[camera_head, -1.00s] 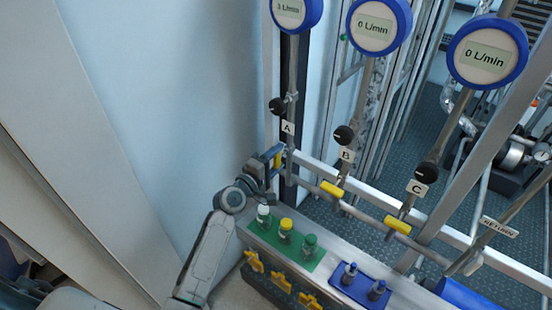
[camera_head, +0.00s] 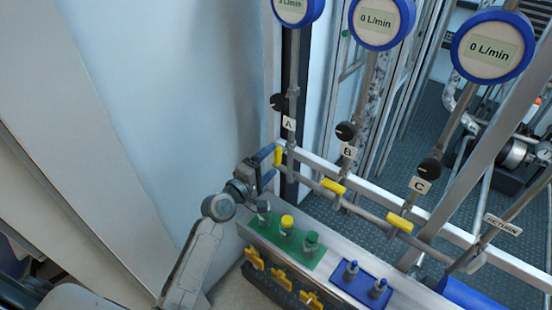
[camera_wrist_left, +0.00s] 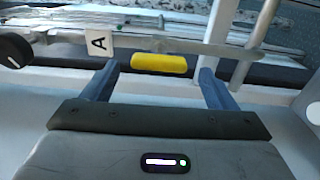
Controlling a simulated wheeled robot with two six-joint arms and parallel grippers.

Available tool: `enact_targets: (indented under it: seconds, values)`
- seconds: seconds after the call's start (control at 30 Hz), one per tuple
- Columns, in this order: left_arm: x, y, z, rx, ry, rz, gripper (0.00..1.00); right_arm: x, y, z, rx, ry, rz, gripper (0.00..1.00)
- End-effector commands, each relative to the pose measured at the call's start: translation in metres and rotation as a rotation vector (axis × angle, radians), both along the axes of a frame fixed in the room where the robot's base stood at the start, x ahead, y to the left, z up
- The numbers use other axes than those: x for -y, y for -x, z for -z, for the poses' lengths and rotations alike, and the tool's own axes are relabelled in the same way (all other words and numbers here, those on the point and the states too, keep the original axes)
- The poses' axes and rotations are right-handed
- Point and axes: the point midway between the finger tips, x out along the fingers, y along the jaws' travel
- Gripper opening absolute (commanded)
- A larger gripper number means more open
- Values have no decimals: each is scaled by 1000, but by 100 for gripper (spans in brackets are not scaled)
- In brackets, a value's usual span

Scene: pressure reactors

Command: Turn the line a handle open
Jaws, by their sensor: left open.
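The yellow line A handle (camera_head: 278,156) stands roughly upright along its pipe, just below the A label (camera_head: 289,124). My left gripper (camera_head: 268,165) is open and beside it, backed off a little. In the left wrist view the handle (camera_wrist_left: 160,63) lies ahead of the gap between my two blue fingers (camera_wrist_left: 158,84), and they are not closed on it. The line A gauge (camera_head: 297,8) is partly cut off at the top and seems to read 3 L/min. My right gripper is not in view.
The yellow B handle (camera_head: 334,186) and C handle (camera_head: 399,222) lie crosswise to their pipes; their gauges (camera_head: 375,22) (camera_head: 492,50) read 0 L/min. Below are a green tray (camera_head: 312,259) with bottles and a blue tray (camera_head: 352,288). A pale wall is close on the left.

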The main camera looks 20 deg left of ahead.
Motion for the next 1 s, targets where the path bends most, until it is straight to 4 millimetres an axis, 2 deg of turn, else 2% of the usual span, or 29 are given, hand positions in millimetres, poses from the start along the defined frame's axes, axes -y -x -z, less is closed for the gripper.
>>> enact_targets:
  seconds: [0.03, 0.2, 0.4, 1.0]
  values:
    - [-4, 12, 4, -1, -4, 1, 80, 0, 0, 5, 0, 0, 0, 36]
    - [-15, 42, 3, -2, -4, 2, 80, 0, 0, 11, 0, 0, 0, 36]
    - [-22, 61, 1, 0, -1, 1, 80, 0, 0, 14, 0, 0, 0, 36]
    - [-24, 64, 4, -5, -5, -2, 80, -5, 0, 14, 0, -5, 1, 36]
